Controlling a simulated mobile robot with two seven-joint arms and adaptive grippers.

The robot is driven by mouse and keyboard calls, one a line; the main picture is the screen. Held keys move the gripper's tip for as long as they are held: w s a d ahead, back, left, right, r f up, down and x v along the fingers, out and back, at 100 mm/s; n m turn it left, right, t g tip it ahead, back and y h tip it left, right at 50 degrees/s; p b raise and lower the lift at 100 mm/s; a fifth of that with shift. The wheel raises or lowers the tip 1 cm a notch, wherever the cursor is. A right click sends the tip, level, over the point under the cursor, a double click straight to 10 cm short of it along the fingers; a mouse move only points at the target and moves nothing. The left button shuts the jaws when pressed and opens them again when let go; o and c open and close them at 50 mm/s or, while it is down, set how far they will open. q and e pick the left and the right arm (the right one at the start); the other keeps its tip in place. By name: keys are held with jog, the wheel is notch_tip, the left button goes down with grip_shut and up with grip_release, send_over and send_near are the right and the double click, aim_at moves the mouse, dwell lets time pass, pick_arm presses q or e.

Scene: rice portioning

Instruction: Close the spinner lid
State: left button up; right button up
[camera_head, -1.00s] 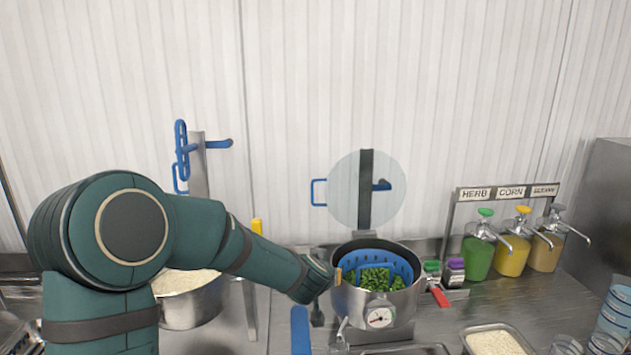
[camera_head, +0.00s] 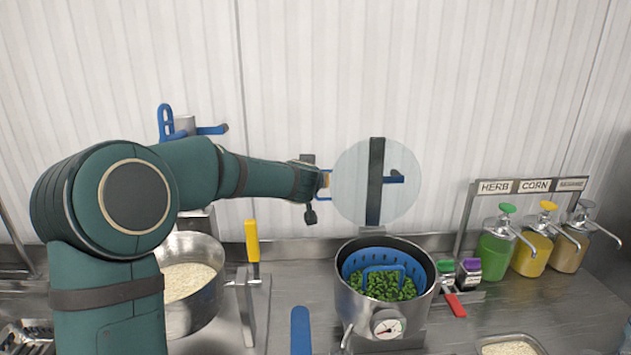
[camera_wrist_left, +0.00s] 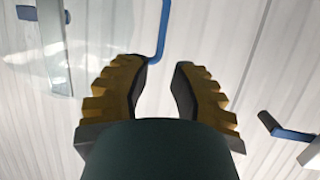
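The spinner lid (camera_head: 347,195) is a clear round disc standing upright and open behind the spinner pot (camera_head: 358,305). A blue loop handle (camera_head: 328,172) sticks out from its left side. The steel pot has a gauge and a blue basket (camera_head: 412,269) full of chopped greens. My left gripper (camera_head: 323,181) is at the handle, left of the lid. In the left wrist view its yellow fingers (camera_wrist_left: 161,75) are apart. The blue handle (camera_wrist_left: 161,38) reaches the left fingertip; I cannot tell whether they touch. The lid (camera_wrist_left: 30,60) shows at upper left. My right gripper is not in view.
A pot of rice (camera_head: 190,315) and a yellow handle (camera_head: 252,240) stand at left. Small jars (camera_head: 467,273) and a red lever (camera_head: 456,305) are close right of the spinner. Sauce pumps (camera_head: 497,255) stand farther right. A blue-handled lever (camera_head: 300,330) is in front.

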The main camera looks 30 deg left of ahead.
pick_arm(q)
send_over(315, 199)
jog(key=shift+w+a+f, duration=0.1)
jog(key=shift+w+f, duration=0.15)
jog(key=shift+f, duration=0.35)
jog(key=shift+w+a+f, duration=0.1)
jog(key=shift+w+f, duration=0.1)
jog(key=shift+f, duration=0.4)
grip_shut()
